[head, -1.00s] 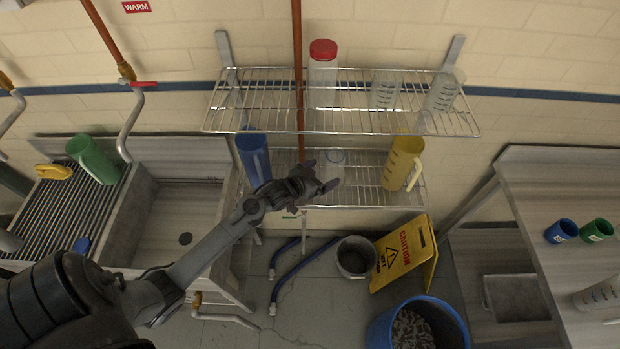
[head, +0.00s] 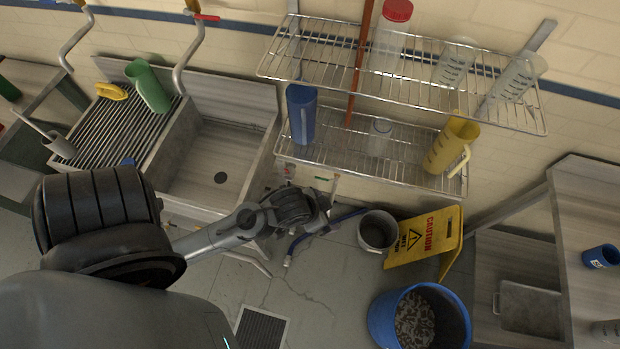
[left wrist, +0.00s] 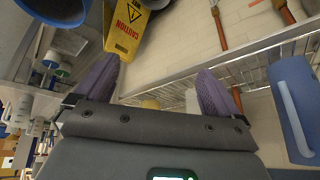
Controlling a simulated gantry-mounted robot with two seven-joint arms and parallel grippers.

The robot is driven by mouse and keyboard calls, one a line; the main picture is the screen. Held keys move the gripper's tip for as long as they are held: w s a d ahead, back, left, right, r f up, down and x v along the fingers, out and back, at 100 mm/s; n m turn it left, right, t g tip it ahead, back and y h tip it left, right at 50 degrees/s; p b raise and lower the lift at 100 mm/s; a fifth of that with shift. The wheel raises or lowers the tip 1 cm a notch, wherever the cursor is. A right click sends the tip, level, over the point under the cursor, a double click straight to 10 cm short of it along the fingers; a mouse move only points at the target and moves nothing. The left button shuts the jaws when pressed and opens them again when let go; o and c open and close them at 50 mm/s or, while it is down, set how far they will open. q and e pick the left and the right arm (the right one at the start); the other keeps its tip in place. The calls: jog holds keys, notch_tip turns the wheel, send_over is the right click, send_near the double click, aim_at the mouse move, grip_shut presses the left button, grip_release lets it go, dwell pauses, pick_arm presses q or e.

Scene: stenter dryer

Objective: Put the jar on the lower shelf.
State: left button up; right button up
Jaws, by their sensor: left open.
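A small clear jar (head: 380,138) with a pale lid stands upright on the lower wire shelf (head: 340,160), between a blue jug (head: 302,113) and a yellow jug (head: 452,146). A taller clear jar with a red lid (head: 392,42) stands on the upper shelf (head: 340,58). My left gripper (head: 326,207) is open and empty, apart from the small jar and below the lower shelf in the head view. In the left wrist view the open fingers (left wrist: 157,88) have nothing between them, and the blue jug (left wrist: 292,105) is at the right. My right gripper is not in view.
Two clear measuring jugs (head: 456,63) (head: 513,86) stand on the upper shelf. A brown pipe (head: 361,55) runs vertically by the shelves. A grey bucket (head: 377,231), a yellow caution sign (head: 424,237) and a blue bin (head: 420,318) stand on the floor. A sink is at the left.

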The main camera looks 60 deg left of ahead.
pick_arm(q)
jog(key=s+d+r+g, duration=0.2)
jog(key=s, duration=0.3)
jog(key=shift+s+d, duration=0.3)
jog(key=shift+s, duration=0.05)
notch_tip(320, 180, up, 12)
jog(key=p, duration=1.1)
jog(key=shift+f+p, duration=0.15)
jog(key=shift+p, duration=0.2)
